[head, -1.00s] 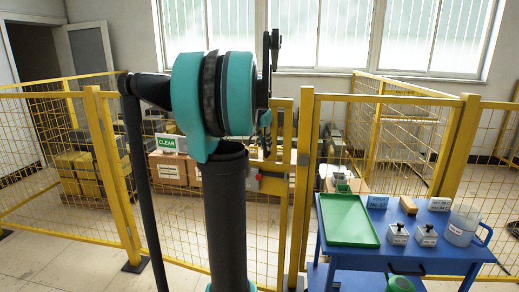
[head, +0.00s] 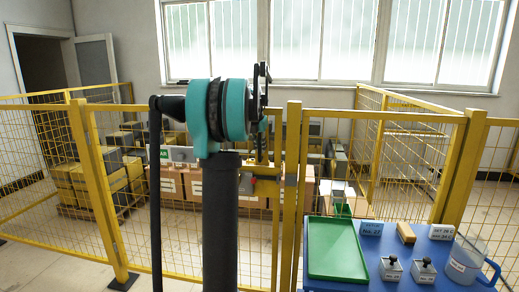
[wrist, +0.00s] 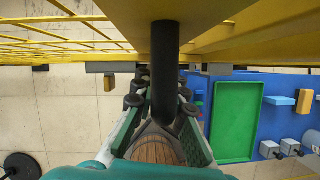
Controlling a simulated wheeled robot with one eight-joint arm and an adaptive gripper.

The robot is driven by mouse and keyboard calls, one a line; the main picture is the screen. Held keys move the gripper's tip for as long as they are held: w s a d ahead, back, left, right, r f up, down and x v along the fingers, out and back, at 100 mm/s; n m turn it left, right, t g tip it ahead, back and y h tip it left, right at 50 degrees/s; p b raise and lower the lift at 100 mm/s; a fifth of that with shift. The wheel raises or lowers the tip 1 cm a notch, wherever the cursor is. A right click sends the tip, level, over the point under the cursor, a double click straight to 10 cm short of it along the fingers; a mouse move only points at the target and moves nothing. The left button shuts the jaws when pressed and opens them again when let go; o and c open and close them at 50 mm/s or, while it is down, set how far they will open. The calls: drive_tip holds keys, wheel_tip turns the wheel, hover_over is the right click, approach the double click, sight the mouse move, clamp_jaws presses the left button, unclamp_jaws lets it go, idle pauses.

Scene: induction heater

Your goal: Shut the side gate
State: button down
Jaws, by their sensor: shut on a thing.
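The side gate (head: 150,200) is a yellow mesh panel in the fence, left of a yellow post (head: 290,195). Its free edge stands close beside that post in the head view. My arm covers part of it, so I cannot tell whether it is fully in line. In the wrist view a dark bar handle (wrist: 165,60) runs down from the yellow frame. My gripper (wrist: 158,105) is shut on this handle, with its green fingers on both sides.
A blue cart (head: 385,235) stands right of the post, close to the fence. It carries a green tray (head: 336,248), small grey boxes and a clear jug (head: 465,258). Cartons and yellow crates (head: 85,185) lie behind the fence.

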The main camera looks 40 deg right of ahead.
drive_tip(key=shift+d, duration=0.15)
drive_tip(key=c, duration=1.5)
unclamp_jaws()
drive_tip(key=shift+w, duration=0.1)
drive_tip(key=shift+c, duration=0.2)
drive_tip(key=v, duration=1.2)
drive_tip(key=shift+f, duration=0.1)
